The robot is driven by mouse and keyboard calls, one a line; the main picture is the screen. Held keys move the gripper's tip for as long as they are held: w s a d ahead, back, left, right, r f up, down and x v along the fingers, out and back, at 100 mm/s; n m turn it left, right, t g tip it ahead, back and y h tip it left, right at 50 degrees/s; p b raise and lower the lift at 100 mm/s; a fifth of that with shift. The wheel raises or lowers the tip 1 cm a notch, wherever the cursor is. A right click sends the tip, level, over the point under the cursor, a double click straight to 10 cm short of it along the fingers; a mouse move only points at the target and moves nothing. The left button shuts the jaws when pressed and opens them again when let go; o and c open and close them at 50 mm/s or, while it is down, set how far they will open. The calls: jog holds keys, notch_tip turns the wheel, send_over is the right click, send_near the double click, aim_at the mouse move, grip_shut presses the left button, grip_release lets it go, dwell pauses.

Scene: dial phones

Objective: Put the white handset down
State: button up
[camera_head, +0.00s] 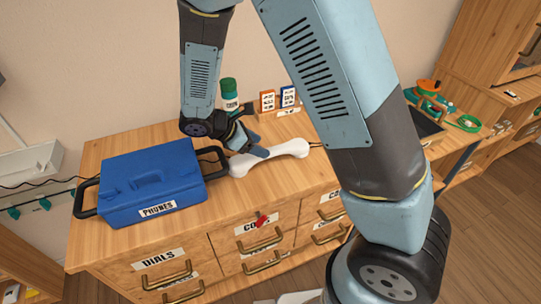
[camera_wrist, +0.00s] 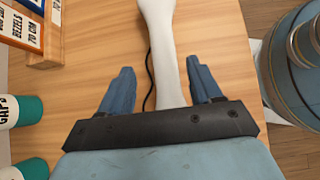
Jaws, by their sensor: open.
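The white handset (camera_head: 270,156) lies on the wooden cabinet top, to the right of the blue case. In the wrist view the handset (camera_wrist: 164,45) runs lengthwise between my two fingers, with bare wood showing between it and each finger. My gripper (camera_head: 252,152) is open at the handset's left part; its spread blue fingers also show in the wrist view (camera_wrist: 160,82). A dark cord runs beside the handset. The handset's near end is hidden behind my gripper's body in the wrist view.
The blue case labelled PHONES (camera_head: 150,183) stands on the left of the cabinet top (camera_head: 225,205). A green-capped bottle (camera_head: 229,95) and small labelled boxes (camera_head: 278,100) stand behind. The top in front of the handset is clear. A red item (camera_head: 262,221) is at a drawer front.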

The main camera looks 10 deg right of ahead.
jog(key=shift+s+x, duration=0.1)
jog(key=shift+x, duration=1.3)
jog(key=shift+s+x, duration=0.15)
jog(key=shift+x, duration=1.3)
jog(key=shift+r, duration=0.1)
grip_shut()
